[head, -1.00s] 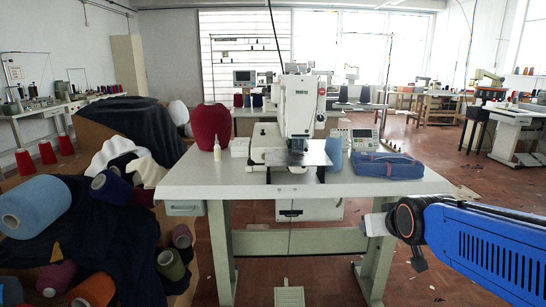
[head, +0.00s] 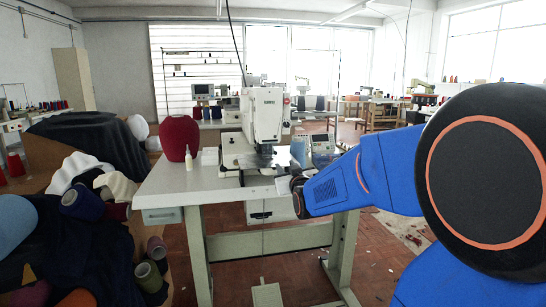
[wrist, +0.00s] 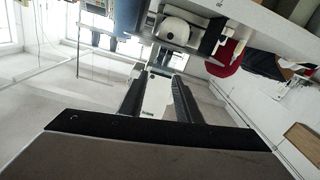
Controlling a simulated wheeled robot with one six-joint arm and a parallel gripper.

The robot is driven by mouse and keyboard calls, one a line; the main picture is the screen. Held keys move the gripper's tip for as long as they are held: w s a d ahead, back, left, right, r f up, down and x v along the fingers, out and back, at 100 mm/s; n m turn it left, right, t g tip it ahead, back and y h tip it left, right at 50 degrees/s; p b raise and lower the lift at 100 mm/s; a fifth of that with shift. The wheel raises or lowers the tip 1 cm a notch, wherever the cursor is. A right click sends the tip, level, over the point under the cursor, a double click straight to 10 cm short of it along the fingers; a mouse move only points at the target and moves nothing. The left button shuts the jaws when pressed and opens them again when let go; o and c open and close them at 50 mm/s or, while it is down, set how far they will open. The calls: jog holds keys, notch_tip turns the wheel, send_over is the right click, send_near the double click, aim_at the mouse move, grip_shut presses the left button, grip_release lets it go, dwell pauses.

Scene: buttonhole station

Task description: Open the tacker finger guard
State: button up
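The white tacker (head: 265,118) stands on the grey sewing table (head: 180,185). Its dark needle area (head: 264,153) is low on the front of its head, above a flat metal plate. The finger guard is too small to make out for certain there. In the wrist view, the tacker (wrist: 178,28) shows tilted at the top, beyond my fingers. My gripper (wrist: 158,85) has its two dark fingers apart, with a white surface visible through the gap. In the head view, my gripper's end is at the table's front edge, right of the needle area, partly hidden by my wrist.
Dark fabric and yarn cones (head: 150,275) are piled at the left.

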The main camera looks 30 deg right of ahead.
aim_at(276, 153)
jog(key=x, duration=1.5)
jog(key=shift+d+f, duration=0.1)
grip_shut()
